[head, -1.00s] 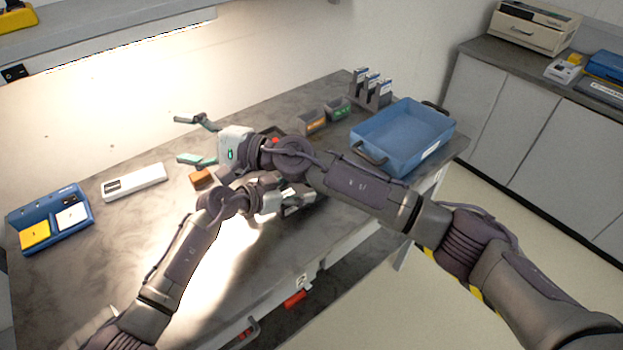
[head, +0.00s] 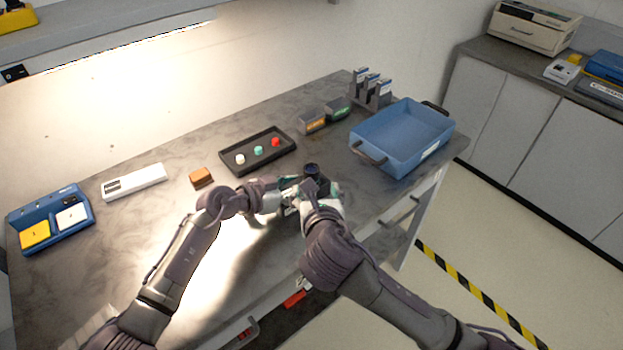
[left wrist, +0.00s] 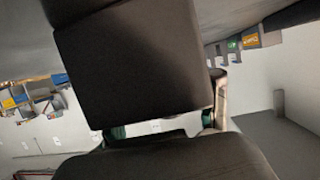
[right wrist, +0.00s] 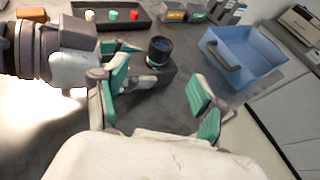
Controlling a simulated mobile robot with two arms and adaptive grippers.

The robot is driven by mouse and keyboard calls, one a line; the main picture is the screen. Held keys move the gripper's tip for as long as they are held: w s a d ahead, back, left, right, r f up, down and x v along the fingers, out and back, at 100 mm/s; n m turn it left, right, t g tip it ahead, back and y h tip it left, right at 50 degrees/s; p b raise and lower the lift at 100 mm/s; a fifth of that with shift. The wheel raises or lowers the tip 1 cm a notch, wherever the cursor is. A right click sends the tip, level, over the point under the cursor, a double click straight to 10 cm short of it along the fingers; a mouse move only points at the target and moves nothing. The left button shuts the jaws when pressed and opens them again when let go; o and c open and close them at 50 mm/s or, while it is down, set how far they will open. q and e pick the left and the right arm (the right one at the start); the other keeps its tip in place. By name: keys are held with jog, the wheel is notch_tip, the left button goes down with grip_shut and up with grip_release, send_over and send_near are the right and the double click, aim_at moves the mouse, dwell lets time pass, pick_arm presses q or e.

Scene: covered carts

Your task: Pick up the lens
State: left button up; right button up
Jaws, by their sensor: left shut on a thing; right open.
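The lens (right wrist: 160,50) is a short dark cylinder with bluish glass on top. It stands upright at a dark grey block (right wrist: 158,78); it also shows in the head view (head: 312,169). My left gripper (head: 284,198) comes in from the left and is shut on the dark block, which fills much of the left wrist view (left wrist: 135,60). The lens cannot be made out in that view. My right gripper (right wrist: 158,103) is open and empty, its teal-padded fingers spread on the near side of the lens and block, apart from the lens.
A black tray (head: 234,168) with white, green and red caps lies behind. A blue bin (head: 405,165) stands at right, by small boxes (head: 312,124) and a rack (head: 372,98). An orange block (head: 201,178), white device (head: 134,182) and blue station (head: 80,215) lie left.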

aim_at(312, 176)
pick_arm(q)
jog(key=shift+s+f, duration=0.15)
jog(key=shift+f, duration=0.15)
pick_arm(e)
jog(key=x, duration=1.1)
jog(key=shift+w+f, duration=0.15)
jog(key=shift+f, duration=0.2)
jog(key=shift+c, duration=0.3)
jog(key=shift+r, duration=0.1)
grip_shut()
notch_tip(312, 176, up, 10)
pick_arm(q)
jog(key=o, duration=1.2)
pick_arm(e)
jog(key=shift+w, duration=0.1)
pick_arm(q)
jog(key=shift+r, duration=0.1)
